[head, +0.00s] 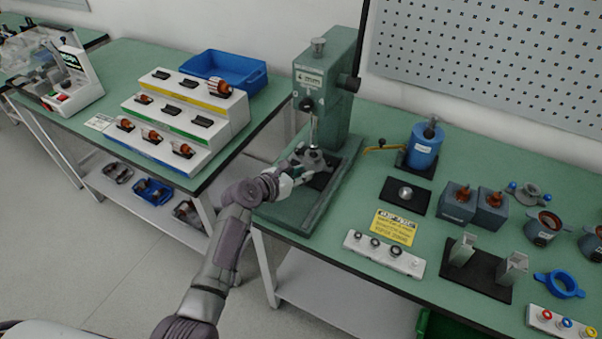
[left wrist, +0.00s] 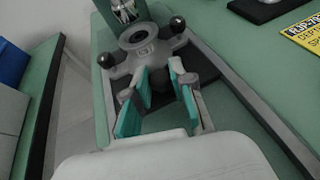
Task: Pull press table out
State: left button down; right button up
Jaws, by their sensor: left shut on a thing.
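The press (head: 329,90) is a green column press on the right-hand bench. Its table (head: 316,158) is a grey piece with a round hub and arms ending in dark knobs, under the ram. It also shows in the left wrist view (left wrist: 140,36), with a dark knob on each side. My left gripper (head: 296,172) reaches in from the front. In the left wrist view my left gripper (left wrist: 160,90) has its teal-padded fingers either side of a dark knob on the table's near side, shut on it. The contact itself is partly hidden. My right gripper is not in view.
The press base (head: 318,212) lies along the bench's left edge. To its right are a black plate (head: 405,195), a yellow sign (head: 395,227) and a blue cylinder (head: 424,147). A gap separates this bench from the left bench with its stepped rack (head: 190,110) and blue bin (head: 224,70).

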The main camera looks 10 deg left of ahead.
pick_arm(q)
jog(key=shift+s+a+r+p, duration=0.1)
jog(key=shift+s+p, duration=0.2)
jog(key=shift+p, duration=0.1)
jog(key=s+p, duration=0.1)
jog(key=s, duration=0.1)
jog(key=s+a+p, duration=0.1)
jog(key=s+p, duration=0.1)
jog(key=s+a+p, duration=0.1)
jog(key=s+p, duration=0.1)
jog(key=shift+s+r, duration=0.1)
jog(key=shift+r, duration=0.05)
jog(key=s, duration=0.2)
jog(key=s+a+p, duration=0.1)
jog(key=s, duration=0.1)
jog(key=s+a+p, duration=0.1)
jog(key=s, duration=0.1)
jog(key=shift+s+f, duration=0.2)
jog(key=shift+s, duration=0.15)
jog(key=shift+f, duration=0.2)
jog(key=c, duration=1.3)
grip_release()
jog(key=shift+s+a, duration=0.1)
jog(key=o, duration=0.3)
jog(key=shift+s+r, duration=0.15)
